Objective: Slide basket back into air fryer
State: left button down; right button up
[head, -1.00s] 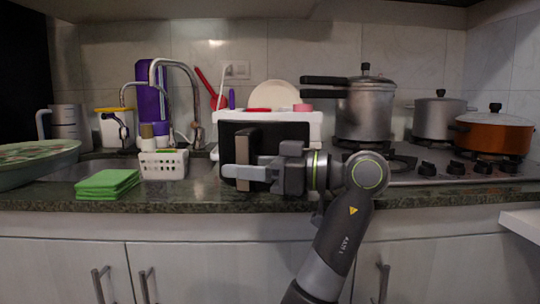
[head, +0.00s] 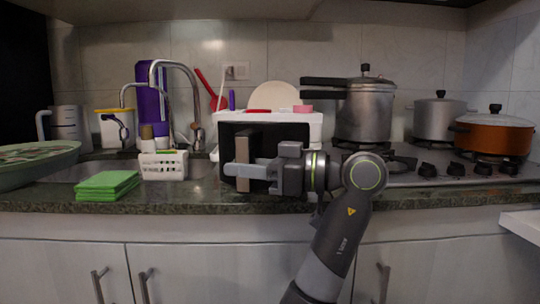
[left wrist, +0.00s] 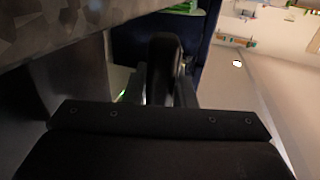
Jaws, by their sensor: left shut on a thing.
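The air fryer (head: 290,135) is a dark, boxy shape at the middle of the counter. The basket's upright grey-brown handle (head: 244,146) stands at its front, left of centre. How far the basket sits inside the air fryer is hard to tell. My left gripper (head: 240,172) reaches in from the right, with a finger across the handle's lower part. In the left wrist view, the dark handle (left wrist: 165,60) sits between the fingers, and the gripper is shut on it. The basket's body is mostly hidden. My right gripper is in neither view.
Green cloths (head: 107,184) and a white slotted holder (head: 163,165) lie to the left, by the sink and tap. Pots (head: 362,110) stand on the stove to the right. The counter's front edge (head: 180,203) runs just below the gripper.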

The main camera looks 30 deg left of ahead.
aim_at(253, 137)
pick_arm(q)
jog(key=shift+r+p, duration=1.75)
jog(key=shift+r, duration=0.8)
